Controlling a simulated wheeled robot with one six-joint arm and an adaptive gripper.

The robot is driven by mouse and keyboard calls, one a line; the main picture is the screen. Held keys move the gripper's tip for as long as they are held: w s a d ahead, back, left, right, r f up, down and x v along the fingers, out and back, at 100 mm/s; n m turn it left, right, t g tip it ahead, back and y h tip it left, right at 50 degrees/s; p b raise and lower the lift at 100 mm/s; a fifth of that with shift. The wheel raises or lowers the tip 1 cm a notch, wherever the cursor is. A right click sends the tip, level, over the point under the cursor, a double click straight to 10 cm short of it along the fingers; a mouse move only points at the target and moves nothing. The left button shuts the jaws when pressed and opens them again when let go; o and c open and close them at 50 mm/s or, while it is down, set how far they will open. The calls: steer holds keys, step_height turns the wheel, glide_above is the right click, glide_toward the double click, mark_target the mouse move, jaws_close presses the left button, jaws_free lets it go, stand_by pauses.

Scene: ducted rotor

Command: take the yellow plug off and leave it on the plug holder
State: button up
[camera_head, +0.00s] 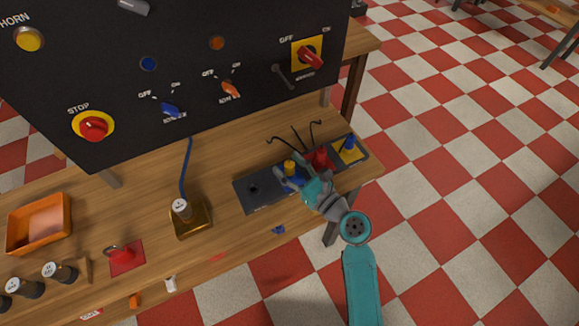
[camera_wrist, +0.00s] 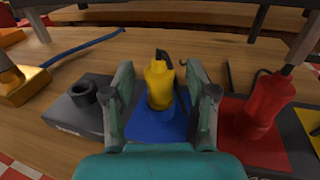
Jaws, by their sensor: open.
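The yellow plug (camera_wrist: 159,84) stands upright on the blue section of a dark socket strip in the wrist view. It also shows in the head view (camera_head: 290,167), close to my gripper. My gripper (camera_wrist: 163,92) is open, with one finger on each side of the yellow plug and a visible gap to it. An empty dark ring-shaped holder (camera_wrist: 83,94) is on the grey section to the left of the plug; it shows in the head view (camera_head: 253,188) too. I cannot tell from labels which part is the plug holder.
A red plug (camera_wrist: 266,102) stands close on the right, on a red section. A blue plug (camera_head: 350,144) is on a yellow section at the strip's right end. Black cables rise behind. A brass box (camera_head: 190,220) with a blue cable stands to the left, below the black control panel (camera_head: 190,60).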

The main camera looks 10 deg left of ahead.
mark_target(290, 164)
jaws_close()
steer(key=shift+r, duration=0.1)
step_height(290, 164, up, 10)
steer(key=shift+f, duration=0.1)
stand_by(0.4)
